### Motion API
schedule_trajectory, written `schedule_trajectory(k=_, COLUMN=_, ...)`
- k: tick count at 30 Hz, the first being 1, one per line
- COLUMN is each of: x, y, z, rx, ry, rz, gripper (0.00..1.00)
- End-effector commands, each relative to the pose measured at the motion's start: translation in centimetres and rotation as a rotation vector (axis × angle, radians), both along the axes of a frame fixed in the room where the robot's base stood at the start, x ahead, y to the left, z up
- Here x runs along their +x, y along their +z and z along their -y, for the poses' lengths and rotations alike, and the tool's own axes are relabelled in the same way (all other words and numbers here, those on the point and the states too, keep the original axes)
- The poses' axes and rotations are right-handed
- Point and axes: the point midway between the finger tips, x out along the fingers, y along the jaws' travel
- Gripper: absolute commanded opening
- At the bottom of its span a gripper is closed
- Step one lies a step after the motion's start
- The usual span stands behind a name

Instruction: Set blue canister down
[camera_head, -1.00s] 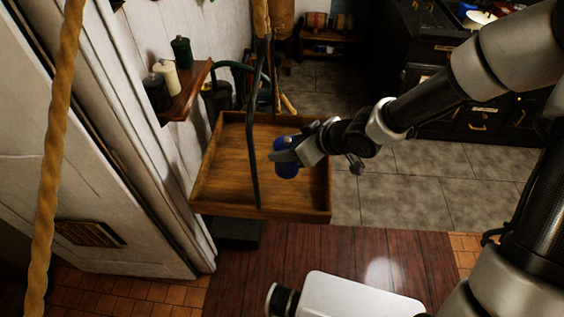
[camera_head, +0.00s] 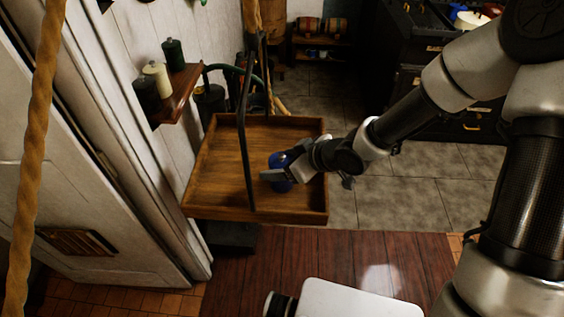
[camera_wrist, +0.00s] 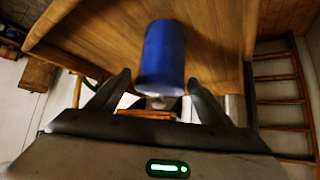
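The blue canister (camera_head: 281,186) is at the wooden tray (camera_head: 213,165), over its right half in the head view. It looks upright there, and I cannot clearly see its base against the tray floor. My gripper (camera_head: 272,175) reaches in from the right, low over the tray, with a finger partly covering the canister. In the wrist view the canister (camera_wrist: 163,55) lies between and beyond the two fingertips of my gripper (camera_wrist: 160,78). A narrow gap shows beside it, clearer at the left finger, so the gripper looks open around it.
A dark upright handle (camera_head: 247,150) crosses in front of the tray. A rope (camera_head: 42,150) hangs at the far left. Tiled floor (camera_head: 400,195) is free to the right of the tray.

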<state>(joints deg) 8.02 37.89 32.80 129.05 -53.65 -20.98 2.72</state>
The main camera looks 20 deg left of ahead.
Motion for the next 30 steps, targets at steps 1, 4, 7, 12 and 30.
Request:
schedule_trajectory(k=1, x=0.0, y=0.0, z=0.0, rx=0.0, ry=0.0, rz=0.0, gripper=0.73)
schedule_trajectory(k=4, x=0.0, y=0.0, z=0.0, rx=0.0, ry=0.0, rz=0.0, gripper=0.73)
schedule_trajectory(k=7, x=0.0, y=0.1, z=0.0, rx=0.0, ry=0.0, rz=0.0, gripper=0.73)
schedule_trajectory(k=12, x=-0.1, y=1.3, z=0.8, rx=0.0, ry=-0.004, rz=0.002, gripper=0.73)
schedule_trajectory(k=30, x=-3.2, y=8.1, z=7.8, rx=0.002, ry=-0.002, rz=0.004, gripper=0.73)
